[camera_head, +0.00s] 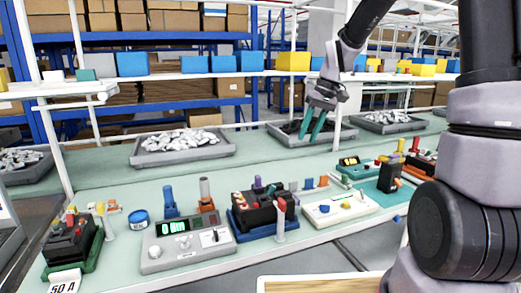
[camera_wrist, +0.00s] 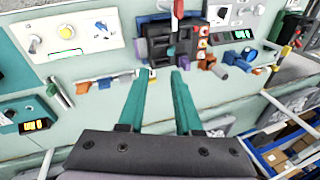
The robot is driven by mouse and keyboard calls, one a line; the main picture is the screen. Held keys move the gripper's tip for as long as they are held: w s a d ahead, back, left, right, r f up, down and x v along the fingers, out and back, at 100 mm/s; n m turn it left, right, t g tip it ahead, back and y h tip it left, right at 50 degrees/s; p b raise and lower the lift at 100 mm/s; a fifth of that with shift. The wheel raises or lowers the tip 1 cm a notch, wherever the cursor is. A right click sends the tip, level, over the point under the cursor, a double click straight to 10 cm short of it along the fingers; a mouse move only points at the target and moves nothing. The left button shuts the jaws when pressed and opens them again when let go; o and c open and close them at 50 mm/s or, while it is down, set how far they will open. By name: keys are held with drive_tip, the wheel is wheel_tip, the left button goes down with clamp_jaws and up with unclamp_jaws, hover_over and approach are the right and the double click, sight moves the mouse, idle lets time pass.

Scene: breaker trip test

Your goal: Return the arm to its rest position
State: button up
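My gripper (camera_head: 316,121) is raised over the back of the bench, in front of a grey tray of dark parts. Its two teal fingers (camera_wrist: 162,100) are apart with nothing between them. In the wrist view, the fingers point toward a black breaker (camera_wrist: 172,42), with a clear gap in the picture. In the head view, this breaker (camera_head: 262,212) sits in a blue-based holder at the bench's middle. A grey test box (camera_head: 187,243) with a green display stands left of it. Another black breaker (camera_head: 70,240) sits on a green base at the left, near a "50 A" label (camera_head: 64,282).
The green bench (camera_head: 120,190) also holds a white panel (camera_head: 340,207), several coloured tools and a blue tape roll (camera_head: 139,218). Grey trays of metal parts (camera_head: 182,146) line the back. A white upright post (camera_head: 341,100) stands close beside my gripper. Shelves with boxes rise behind.

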drive_tip(key=s+d+r+m+t, duration=0.3)
drive_tip(key=s+d+r, duration=0.1)
drive_tip(key=s+r, duration=0.3)
drive_tip(key=s+d+r+m+t+h, duration=0.1)
drive_tip(key=s+d+r+m+t, duration=0.2)
drive_tip(key=s, duration=0.9)
wheel_tip(320, 180, up, 4)
drive_tip(key=shift+s+d+f+t+h, duration=0.1)
drive_tip(key=shift+s+d+t+h, duration=0.25)
drive_tip(key=shift+d, duration=0.75)
